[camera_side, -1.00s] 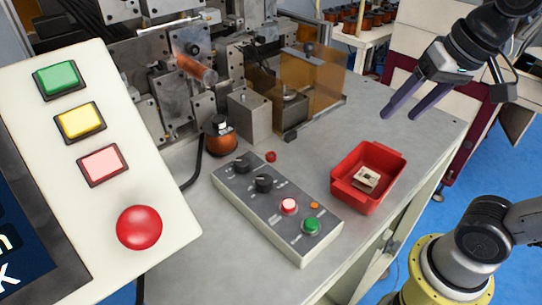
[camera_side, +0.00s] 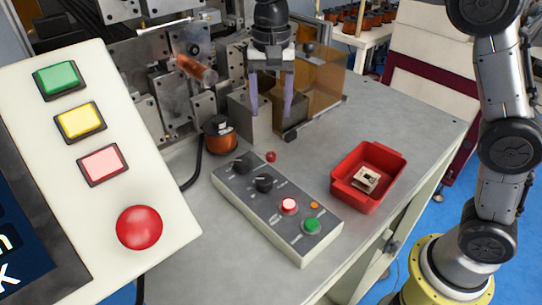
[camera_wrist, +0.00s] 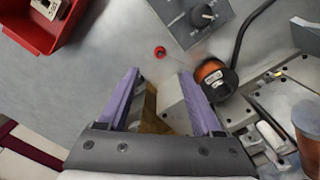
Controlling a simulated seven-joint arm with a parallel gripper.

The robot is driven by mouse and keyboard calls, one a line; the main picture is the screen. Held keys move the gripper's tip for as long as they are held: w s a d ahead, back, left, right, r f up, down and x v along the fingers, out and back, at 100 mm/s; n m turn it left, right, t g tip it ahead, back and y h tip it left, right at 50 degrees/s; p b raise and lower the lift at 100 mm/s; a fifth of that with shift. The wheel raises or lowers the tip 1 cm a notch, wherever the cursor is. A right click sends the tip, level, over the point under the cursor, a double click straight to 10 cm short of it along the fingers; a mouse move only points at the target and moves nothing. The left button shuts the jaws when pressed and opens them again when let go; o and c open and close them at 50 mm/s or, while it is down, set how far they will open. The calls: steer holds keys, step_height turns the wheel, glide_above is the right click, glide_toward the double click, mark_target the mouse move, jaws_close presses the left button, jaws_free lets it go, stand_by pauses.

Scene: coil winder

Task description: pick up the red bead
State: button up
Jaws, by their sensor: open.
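The small red bead (camera_side: 271,156) lies on the grey table just behind the control box. It also shows in the wrist view (camera_wrist: 160,52), beyond the fingertips and between their lines. My gripper (camera_side: 270,112) hangs above the back of the table, in front of the metal blocks in the side view, with its two purple fingers pointing down. The fingers are apart with nothing between them, and the bead is clear of them. The gripper also shows in the wrist view (camera_wrist: 160,88).
The control box (camera_side: 277,212) with knobs and buttons stands close to the bead. A copper wire spool (camera_side: 220,135) is at its left. A red bin (camera_side: 344,195) holding a pale part (camera_side: 366,179) stands at the right. The winding machine (camera_side: 165,75) fills the back. Table around the bead is bare.

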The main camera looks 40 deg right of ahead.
glide_above(271, 154)
steer(key=f, duration=0.7)
steer(key=shift+s+a+f, duration=0.15)
steer(key=shift+s+f, duration=0.05)
steer(key=shift+s, duration=0.1)
steer(key=shift+w+f, duration=0.15)
steer(key=shift+f, duration=1.15)
steer(key=shift+w+f, duration=0.1)
steer(key=shift+f, duration=1.2)
jaws_close()
